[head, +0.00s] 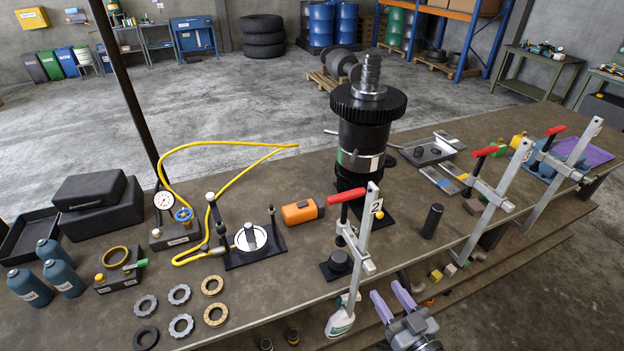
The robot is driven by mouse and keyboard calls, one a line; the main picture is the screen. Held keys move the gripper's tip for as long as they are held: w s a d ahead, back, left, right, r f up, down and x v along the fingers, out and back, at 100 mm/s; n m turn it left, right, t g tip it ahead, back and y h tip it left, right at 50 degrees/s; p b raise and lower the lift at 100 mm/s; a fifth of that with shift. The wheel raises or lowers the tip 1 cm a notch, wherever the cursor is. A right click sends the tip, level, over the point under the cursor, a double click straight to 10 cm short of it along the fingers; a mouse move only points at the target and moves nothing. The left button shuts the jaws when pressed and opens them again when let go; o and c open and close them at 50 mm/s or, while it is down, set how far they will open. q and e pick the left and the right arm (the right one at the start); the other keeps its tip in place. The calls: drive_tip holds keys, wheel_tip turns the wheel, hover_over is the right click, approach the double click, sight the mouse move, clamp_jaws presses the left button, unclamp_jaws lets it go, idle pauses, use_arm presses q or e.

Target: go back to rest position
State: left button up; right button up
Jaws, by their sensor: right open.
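My right gripper (389,294) shows at the bottom of the head view, right of centre. Its two purple fingers are apart, with nothing between them, and point up toward the workbench. It is in front of the near edge of the workbench (300,281). My left gripper is not in view.
A tall black gear assembly (364,130) stands mid-bench. Rings, blue bottles (63,278) and a yellow hose (232,142) occupy the left side.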

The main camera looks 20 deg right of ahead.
drive_tip(key=s+a+f+n+g+y, duration=0.1)
drive_tip(key=s+a+f+g+y, duration=0.15)
drive_tip(key=a+f+g, duration=0.45)
drive_tip(key=s+a+f+n+g+h, duration=0.1)
drive_tip(key=s+a+f+g, duration=0.15)
drive_tip(key=s, duration=0.35)
drive_tip(key=s+a+f+g+h, duration=0.1)
drive_tip(key=s+f+g, duration=0.1)
drive_tip(key=s+g, duration=0.25)
drive_tip(key=w+r+p+v, duration=0.1)
drive_tip(key=w+p+v, duration=0.2)
drive_tip(key=p+v, duration=1.1)
drive_tip(key=shift+d+r+p, duration=0.15)
drive_tip(key=shift+d+p, duration=0.25)
drive_tip(key=shift+p, duration=0.1)
